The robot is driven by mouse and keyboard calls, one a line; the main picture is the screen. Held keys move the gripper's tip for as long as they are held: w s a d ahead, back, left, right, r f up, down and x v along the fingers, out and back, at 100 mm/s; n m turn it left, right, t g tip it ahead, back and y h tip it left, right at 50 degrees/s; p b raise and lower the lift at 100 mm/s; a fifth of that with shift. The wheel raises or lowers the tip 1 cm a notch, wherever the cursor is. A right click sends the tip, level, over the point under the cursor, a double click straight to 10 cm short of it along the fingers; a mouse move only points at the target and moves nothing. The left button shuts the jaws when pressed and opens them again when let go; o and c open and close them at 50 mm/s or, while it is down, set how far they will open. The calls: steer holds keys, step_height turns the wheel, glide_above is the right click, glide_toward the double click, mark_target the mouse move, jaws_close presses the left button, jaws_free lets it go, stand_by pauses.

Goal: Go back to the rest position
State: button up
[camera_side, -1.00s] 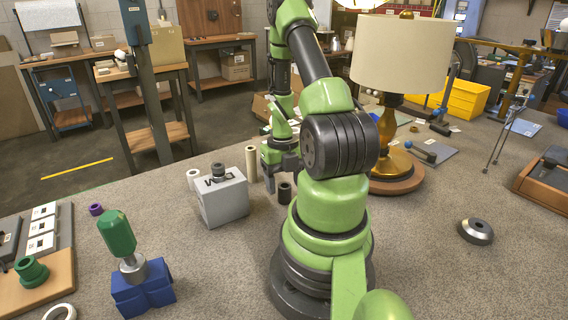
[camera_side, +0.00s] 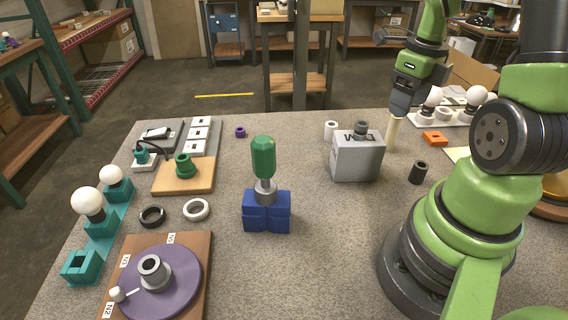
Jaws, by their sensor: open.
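My gripper (camera_side: 397,114) is dark grey at the end of my green arm, at the upper right. It points down above the far part of the table, open and with nothing seen between its fingers. A cream stick (camera_side: 393,135) stands upright just below and behind it in the picture; whether they touch cannot be told. A black hollow cylinder (camera_side: 418,173) stands on the table below, apart from the gripper. A grey box (camera_side: 357,158) with a dark fitting on top stands to the left.
A green-handled screwdriver stands in a blue block (camera_side: 266,212) at mid-table. A purple turntable (camera_side: 178,285) and a teal bulb holder (camera_side: 80,266) are at the lower left. White bulbs stand on a tray (camera_side: 448,115) to the gripper's right. Table between the screwdriver and my base is clear.

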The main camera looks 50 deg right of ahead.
steer(key=w+a+r+n+t, duration=0.3)
steer(key=a+r+n, duration=0.7)
steer(key=n, duration=0.7)
steer(key=s+a+r+n+t+y, duration=0.2)
steer(key=a+n, duration=0.8)
steer(key=n, duration=0.5)
step_height(320, 180, up, 2)
steer(key=shift+s+a+n+t, duration=0.35)
steer(key=shift+s+t, duration=0.35)
steer(key=shift+s, duration=0.45)
